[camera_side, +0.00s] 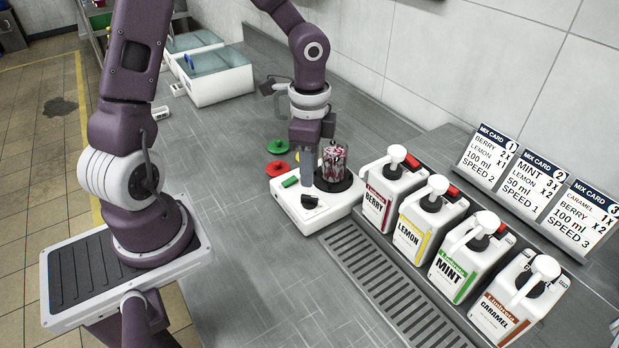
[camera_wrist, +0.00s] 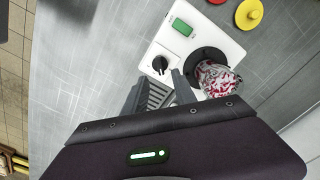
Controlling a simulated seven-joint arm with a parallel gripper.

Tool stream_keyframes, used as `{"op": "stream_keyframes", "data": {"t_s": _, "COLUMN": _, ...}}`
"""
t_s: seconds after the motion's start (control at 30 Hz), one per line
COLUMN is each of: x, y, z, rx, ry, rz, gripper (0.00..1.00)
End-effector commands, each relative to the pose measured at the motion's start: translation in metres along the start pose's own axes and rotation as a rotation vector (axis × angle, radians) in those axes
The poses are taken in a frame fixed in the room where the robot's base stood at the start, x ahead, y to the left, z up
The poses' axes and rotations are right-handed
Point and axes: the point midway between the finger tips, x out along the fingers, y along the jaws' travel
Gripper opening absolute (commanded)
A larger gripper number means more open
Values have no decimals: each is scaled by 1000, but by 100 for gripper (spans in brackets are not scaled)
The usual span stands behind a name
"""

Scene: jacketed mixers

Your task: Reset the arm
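My gripper (camera_side: 309,168) points down over the white mixer base (camera_side: 292,208), just left of a clear jar (camera_side: 333,166) with red and white swirled contents. The jar stands upright on the dark round plate of the base. In the wrist view, my gripper (camera_wrist: 158,92) shows two grey fingers apart with nothing held between them. The jar (camera_wrist: 215,78) is to their right, outside the fingers; whether they touch it I cannot tell.
Berry (camera_side: 376,200), lemon (camera_side: 410,232), mint (camera_side: 452,266) and caramel (camera_side: 497,312) pump jugs stand at right behind a drain grate (camera_side: 385,290). A tub (camera_side: 222,85) stands farther back. The counter left of the grate is clear.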

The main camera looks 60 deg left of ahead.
Motion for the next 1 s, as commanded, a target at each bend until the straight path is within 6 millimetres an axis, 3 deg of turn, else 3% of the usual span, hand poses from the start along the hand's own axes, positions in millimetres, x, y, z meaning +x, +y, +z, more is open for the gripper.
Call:
{"op": "stream_keyframes", "data": {"t_s": 0.27, "x": -4, "y": 1, "z": 1, "rx": -6, "ry": -4, "rz": -11, "gripper": 33}}
{"op": "stream_keyframes", "data": {"t_s": 0.37, "x": -29, "y": 7, "z": 9, "rx": -71, "ry": -29, "rz": -84, "gripper": 33}}
{"op": "stream_keyframes", "data": {"t_s": 0.5, "x": -95, "y": 38, "z": 32, "rx": -301, "ry": 6, "rz": -249, "gripper": 33}}
{"op": "stream_keyframes", "data": {"t_s": 0.63, "x": -141, "y": 84, "z": 52, "rx": -534, "ry": 173, "rz": -307, "gripper": 33}}
{"op": "stream_keyframes", "data": {"t_s": 0.8, "x": -167, "y": 130, "z": 70, "rx": -719, "ry": 393, "rz": -239, "gripper": 33}}
{"op": "stream_keyframes", "data": {"t_s": 1.0, "x": -172, "y": 146, "z": 75, "rx": -772, "ry": 468, "rz": -186, "gripper": 33}}
